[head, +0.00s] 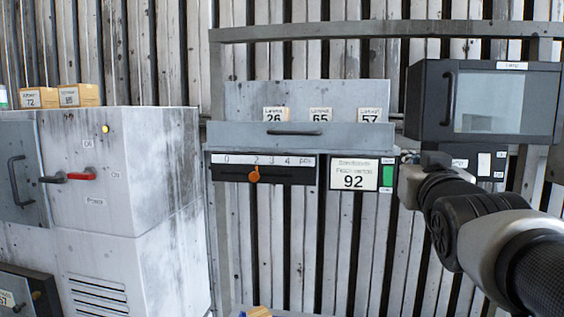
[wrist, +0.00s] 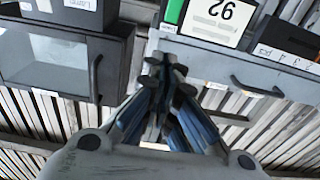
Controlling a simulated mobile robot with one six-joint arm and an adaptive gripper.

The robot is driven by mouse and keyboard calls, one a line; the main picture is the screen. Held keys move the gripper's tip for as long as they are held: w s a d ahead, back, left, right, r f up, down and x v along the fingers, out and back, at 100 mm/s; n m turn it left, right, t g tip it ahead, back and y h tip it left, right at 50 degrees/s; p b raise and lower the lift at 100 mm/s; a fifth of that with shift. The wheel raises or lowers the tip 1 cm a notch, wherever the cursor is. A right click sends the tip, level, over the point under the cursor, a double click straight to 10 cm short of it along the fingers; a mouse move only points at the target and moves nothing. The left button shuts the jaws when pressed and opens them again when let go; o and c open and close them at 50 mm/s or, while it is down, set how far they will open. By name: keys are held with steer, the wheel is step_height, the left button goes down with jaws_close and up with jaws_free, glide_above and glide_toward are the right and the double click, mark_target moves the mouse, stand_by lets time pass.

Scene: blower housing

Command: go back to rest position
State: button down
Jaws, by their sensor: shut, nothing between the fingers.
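My gripper (wrist: 160,72) is shut and empty in the wrist view, its blue-sided fingers drawn together at the tips. In that view the tips point between the dark glass-fronted cabinet on the left and the grey drawer on the right. No contact can be made out. In the head view my arm reaches in from the lower right and ends in front of the shelf's right side, below the dark cabinet (head: 420,100). The fingers cannot be made out clearly there.
A grey machine cabinet (head: 160,160) with a red-handled lever (head: 80,175) stands left. Small boxes (head: 85,94) lie on top.

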steer(key=s+a+f+n+g+y, duration=0.1)
steer(key=s+a+f+g, duration=0.3)
steer(key=s+f, duration=0.5)
steer(key=s+a+f+n+g+y+b, duration=0.1)
steer(key=s+a+f+g, duration=0.3)
steer(key=s+f, duration=0.5)
steer(key=s+a+f+n+g+y+b, duration=0.1)
steer(key=s+a+f+g+y, duration=0.2)
steer(key=s+f, duration=0.6)
steer(key=a+f+g, duration=0.2)
steer(key=a+f, duration=0.1)
steer(key=f, duration=0.6)
steer(key=shift+s+a+f, duration=0.15)
steer(key=shift+s+f, duration=0.1)
steer(key=shift+s, duration=0.05)
